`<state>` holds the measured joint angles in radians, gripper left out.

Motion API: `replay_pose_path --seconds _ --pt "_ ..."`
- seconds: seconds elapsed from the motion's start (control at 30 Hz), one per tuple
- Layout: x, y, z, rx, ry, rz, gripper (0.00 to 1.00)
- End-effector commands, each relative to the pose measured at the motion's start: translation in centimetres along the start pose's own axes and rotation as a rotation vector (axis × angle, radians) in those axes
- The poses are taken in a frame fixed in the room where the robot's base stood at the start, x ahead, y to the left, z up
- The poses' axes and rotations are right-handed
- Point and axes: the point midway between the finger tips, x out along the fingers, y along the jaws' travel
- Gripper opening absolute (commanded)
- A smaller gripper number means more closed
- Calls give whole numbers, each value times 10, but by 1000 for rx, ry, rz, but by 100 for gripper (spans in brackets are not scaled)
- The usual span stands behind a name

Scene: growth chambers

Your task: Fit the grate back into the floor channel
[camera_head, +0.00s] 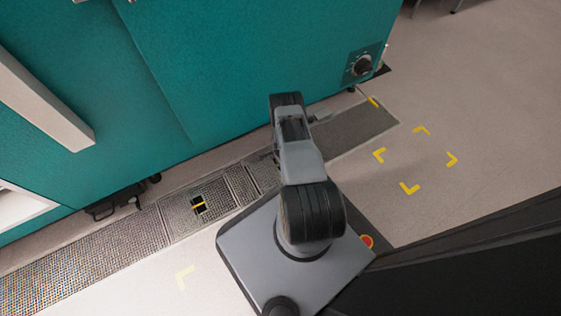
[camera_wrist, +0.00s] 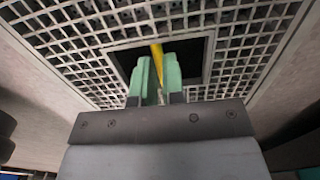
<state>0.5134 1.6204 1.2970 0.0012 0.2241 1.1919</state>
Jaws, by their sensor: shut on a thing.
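In the wrist view a grate (camera_wrist: 75,42) with square mesh and a pale frame fills the upper part. It has a dark square opening crossed by a yellow bar (camera_wrist: 157,52). My gripper's green fingers (camera_wrist: 157,68) are shut on that bar. In the head view my arm hides the gripper and its contact. The floor channel (camera_head: 355,132) runs diagonally along the teal chamber's foot, with a plain grey stretch right of my arm. Grate panels (camera_head: 242,184) show left of my arm. I cannot tell whether the held grate is seated or raised.
Another grate (camera_head: 172,212) with a dark opening and yellow bar lies in the channel further left. A finer patterned stretch (camera_head: 85,260) continues beyond it. The teal chamber (camera_head: 225,55) closes off the far side. Yellow corner marks (camera_head: 410,189) lie on clear floor to the right.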

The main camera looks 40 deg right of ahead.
Motion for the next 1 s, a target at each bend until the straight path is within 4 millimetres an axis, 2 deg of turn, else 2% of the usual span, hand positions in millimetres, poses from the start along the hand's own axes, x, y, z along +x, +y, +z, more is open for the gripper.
replay_pose_path --seconds 0.1,0.13,0.4,0.63,0.73,0.87,1.0 --pt "-1 -1 0 0 1 -2 0" --pt "-1 -1 0 0 1 -2 13" --pt "0 0 0 0 0 -1 39" --pt "0 1 0 0 -1 2 40" --pt "-6 0 0 0 0 1 40" --pt "-26 0 0 0 0 -1 40" --pt "-56 -1 0 0 1 -1 40"
